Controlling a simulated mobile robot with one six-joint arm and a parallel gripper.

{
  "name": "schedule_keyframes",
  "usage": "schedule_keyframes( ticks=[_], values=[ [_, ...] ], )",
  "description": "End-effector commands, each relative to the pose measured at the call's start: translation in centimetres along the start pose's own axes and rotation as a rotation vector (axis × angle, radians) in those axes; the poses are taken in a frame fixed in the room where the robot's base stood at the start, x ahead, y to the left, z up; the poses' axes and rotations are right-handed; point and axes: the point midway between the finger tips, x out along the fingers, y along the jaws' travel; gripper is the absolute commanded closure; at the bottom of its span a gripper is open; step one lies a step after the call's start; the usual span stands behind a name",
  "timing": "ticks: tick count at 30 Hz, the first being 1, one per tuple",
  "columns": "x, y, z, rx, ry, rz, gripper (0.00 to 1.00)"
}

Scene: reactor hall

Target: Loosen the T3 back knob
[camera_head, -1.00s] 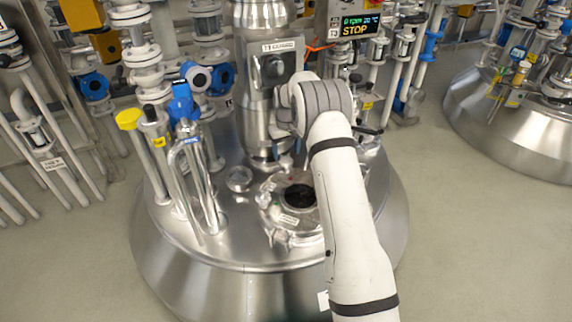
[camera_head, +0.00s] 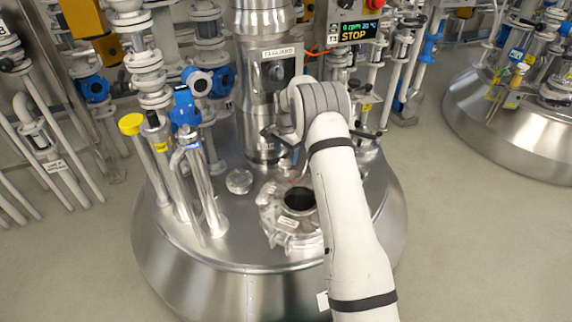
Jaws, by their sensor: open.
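The T3 reactor vessel (camera_head: 180,265) is a steel dome in the middle of the view. On its top is a round hatch (camera_head: 284,224) with a dark central opening (camera_head: 299,199) and metal fittings around its rim. The back knob cannot be told apart clearly; the back of the hatch is small and partly covered by my arm. My gripper (camera_head: 284,146) shows only in part, under my wrist and over the back side of the hatch. It is open. Whether it touches anything there cannot be told.
A steel agitator column (camera_head: 258,110) rises just behind the hatch. Pipes with a blue valve (camera_head: 185,108) and a yellow cap (camera_head: 131,123) stand left. A display (camera_head: 357,31) reads STOP at the back. Another vessel (camera_head: 510,125) stands right, with clear floor between.

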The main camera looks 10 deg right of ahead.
Motion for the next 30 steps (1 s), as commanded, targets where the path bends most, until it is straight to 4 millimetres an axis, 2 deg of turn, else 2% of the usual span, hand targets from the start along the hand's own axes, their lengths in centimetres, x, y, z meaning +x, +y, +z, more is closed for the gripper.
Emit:
schedule_keyframes(
  ticks=[11, 12, 15, 18, 23, 30],
  values=[
    [0.1, 0.0, 0.0, 0.418, 0.0, 0.001, 0.36],
    [2.3, 0.1, 0.1, 0.41, -0.002, 0.005, 0.36],
    [4.2, 0.0, 0.1, 0.407, -0.001, 0.002, 0.36],
    [5.3, 0.0, 0.0, 0.406, 0.0, 0.001, 0.36],
    [6.0, 0.0, 0.0, 0.405, 0.0, 0.001, 0.36],
    [6.0, 0.0, 0.0, 0.404, 0.0, 0.0, 0.36]
  ],
)
